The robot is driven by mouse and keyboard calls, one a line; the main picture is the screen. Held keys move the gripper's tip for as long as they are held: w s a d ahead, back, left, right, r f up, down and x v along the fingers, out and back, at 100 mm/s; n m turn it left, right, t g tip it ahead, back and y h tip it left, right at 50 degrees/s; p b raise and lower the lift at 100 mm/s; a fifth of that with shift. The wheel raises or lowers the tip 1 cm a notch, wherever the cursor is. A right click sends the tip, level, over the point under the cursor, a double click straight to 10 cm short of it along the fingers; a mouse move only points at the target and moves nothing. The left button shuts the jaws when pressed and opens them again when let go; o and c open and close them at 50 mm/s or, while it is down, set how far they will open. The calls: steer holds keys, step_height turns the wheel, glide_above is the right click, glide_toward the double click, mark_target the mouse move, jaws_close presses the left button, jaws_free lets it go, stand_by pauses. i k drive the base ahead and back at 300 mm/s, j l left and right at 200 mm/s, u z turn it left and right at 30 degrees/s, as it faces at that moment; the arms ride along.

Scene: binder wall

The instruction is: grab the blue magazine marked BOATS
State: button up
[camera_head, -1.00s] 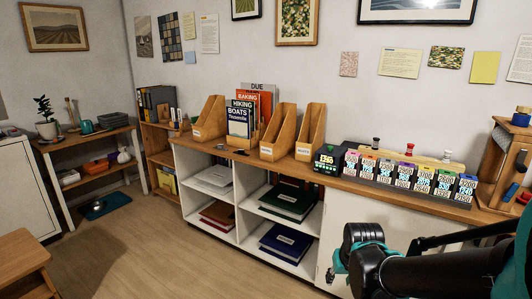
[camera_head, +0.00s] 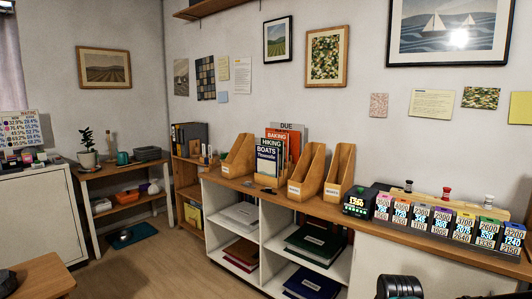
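The blue magazine marked BOATS (camera_head: 268,167) stands upright in a wooden holder on the long counter. It is the front one of a stepped row. Behind it rise a dark magazine marked HIKING (camera_head: 271,143), an orange-red one marked BAKING (camera_head: 279,133) and a grey one marked DUE (camera_head: 292,126). The lower part of the BOATS magazine is hidden by the holder front. My gripper is not in view; only a black part of my arm shows at the bottom edge, right of centre, well apart from the magazines.
Wooden magazine files stand on both sides: one at left (camera_head: 238,157), two at right (camera_head: 306,173) (camera_head: 339,172). A black device (camera_head: 358,201) and a row of number displays (camera_head: 438,224) fill the counter's right. Open shelves hold binders below. The floor at left (camera_head: 155,262) is partly clear.

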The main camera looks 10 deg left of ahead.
mark_target(267, 157)
steer(key=i+j+u, duration=0.25)
steer(key=i+j, duration=0.45)
steer(key=j, duration=0.2)
steer(key=i+j+u, duration=0.25)
steer(key=i+j, duration=0.5)
